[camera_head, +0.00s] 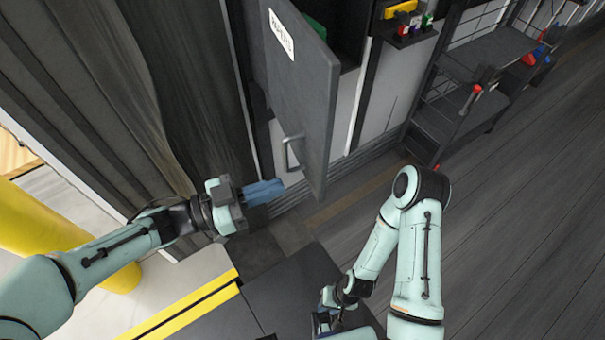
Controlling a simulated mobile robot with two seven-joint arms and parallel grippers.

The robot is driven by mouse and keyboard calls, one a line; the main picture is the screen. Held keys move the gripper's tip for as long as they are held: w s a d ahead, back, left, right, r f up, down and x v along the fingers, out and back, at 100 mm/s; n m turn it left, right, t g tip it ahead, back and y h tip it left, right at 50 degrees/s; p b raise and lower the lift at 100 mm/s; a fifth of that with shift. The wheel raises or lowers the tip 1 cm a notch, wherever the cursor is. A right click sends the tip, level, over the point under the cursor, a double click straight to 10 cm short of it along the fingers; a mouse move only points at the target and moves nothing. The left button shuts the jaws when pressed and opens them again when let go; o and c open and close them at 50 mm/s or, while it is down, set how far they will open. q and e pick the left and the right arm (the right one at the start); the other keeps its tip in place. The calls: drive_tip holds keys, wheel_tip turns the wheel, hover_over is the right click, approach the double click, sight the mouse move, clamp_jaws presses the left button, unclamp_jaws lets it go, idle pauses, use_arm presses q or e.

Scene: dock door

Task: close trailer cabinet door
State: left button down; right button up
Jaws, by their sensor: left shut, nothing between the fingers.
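The grey cabinet door (312,95) stands open, swung out from the dark cabinet opening (348,30). It has a white label (281,34) near its top and a metal bar handle (288,153) near its lower end. My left gripper (272,190) is shut and empty, its blue fingers just below and left of the handle in the picture. I see no clear contact with the door. My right gripper (323,322) is low at the bottom edge, folded under its arm and far from the door. Its fingers are too hidden to read.
A green item (312,26) is partly visible behind the door. Right of the cabinet are small coloured items on a ledge (408,30) and dark metal steps (440,125). A dark curtain (90,80) and yellow post (45,225) stand left. The wooden floor at right is clear.

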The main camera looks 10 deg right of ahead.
sight(318, 173)
use_arm(q)
drive_tip(key=d, duration=0.4)
drive_tip(key=w+d, duration=0.1)
drive_tip(key=d, duration=0.1)
drive_tip(key=shift+d, duration=0.4)
